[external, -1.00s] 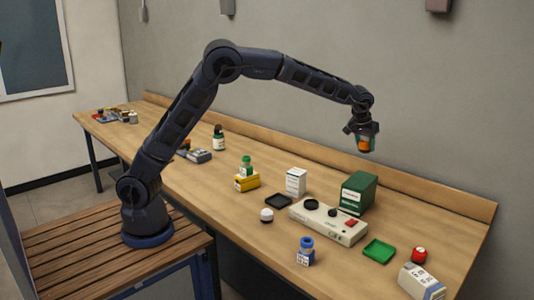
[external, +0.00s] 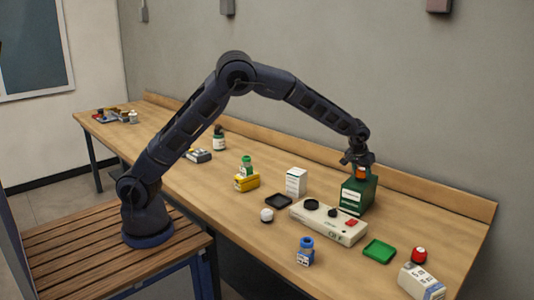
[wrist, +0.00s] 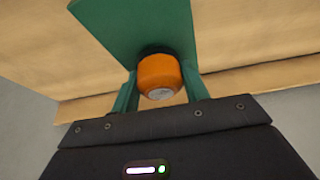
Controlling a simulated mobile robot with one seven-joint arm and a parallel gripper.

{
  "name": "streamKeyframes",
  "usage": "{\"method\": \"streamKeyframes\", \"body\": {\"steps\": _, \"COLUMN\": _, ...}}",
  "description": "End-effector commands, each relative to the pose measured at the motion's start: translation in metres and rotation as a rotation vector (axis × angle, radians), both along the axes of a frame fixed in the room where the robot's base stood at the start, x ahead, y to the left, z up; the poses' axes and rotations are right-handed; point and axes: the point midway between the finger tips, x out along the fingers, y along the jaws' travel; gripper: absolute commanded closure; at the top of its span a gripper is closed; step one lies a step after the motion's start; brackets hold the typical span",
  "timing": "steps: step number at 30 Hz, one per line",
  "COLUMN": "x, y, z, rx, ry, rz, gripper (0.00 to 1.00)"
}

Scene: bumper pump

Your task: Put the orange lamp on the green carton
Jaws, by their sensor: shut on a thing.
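The orange lamp (external: 361,173) is between the fingers of my gripper (external: 360,169), at the top of the green carton (external: 355,196). In the wrist view the orange lamp (wrist: 160,76) shows a dark base towards the carton top, and both green fingers of my gripper (wrist: 160,88) stand at its sides, shut on it. The green carton (wrist: 110,22) lies just beyond the lamp in that view. The lamp looks upright. I cannot tell whether its base touches the carton top.
A beige control box (external: 328,222) with a red switch stands in front of the carton. A white box (external: 296,181) is to its left. A green tray (external: 379,251), a red-topped item (external: 419,255) and a blue-topped bottle (external: 306,250) are nearer the front. The wall ledge runs behind.

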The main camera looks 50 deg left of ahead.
Motion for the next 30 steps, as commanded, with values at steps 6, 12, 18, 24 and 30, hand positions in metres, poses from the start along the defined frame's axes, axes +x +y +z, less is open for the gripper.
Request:
{"method": "streamKeyframes", "body": {"steps": 6, "x": 0.0, "y": 0.0, "z": 0.0, "rx": 0.0, "ry": 0.0, "rz": 0.0, "gripper": 0.79}}
{"method": "streamKeyframes", "body": {"steps": 12, "x": 0.0, "y": 0.0, "z": -0.002, "rx": 0.0, "ry": 0.0, "rz": 0.0, "gripper": 0.39}}
{"method": "streamKeyframes", "body": {"steps": 18, "x": 0.0, "y": 0.0, "z": -0.002, "rx": 0.0, "ry": 0.0, "rz": 0.0, "gripper": 0.33}}
{"method": "streamKeyframes", "body": {"steps": 24, "x": 0.0, "y": 0.0, "z": 0.002, "rx": 0.0, "ry": -0.001, "rz": 0.0, "gripper": 0.33}}
{"method": "streamKeyframes", "body": {"steps": 30, "x": -0.01, "y": -0.001, "z": 0.026, "rx": -0.001, "ry": -0.003, "rz": -0.003, "gripper": 0.33}}
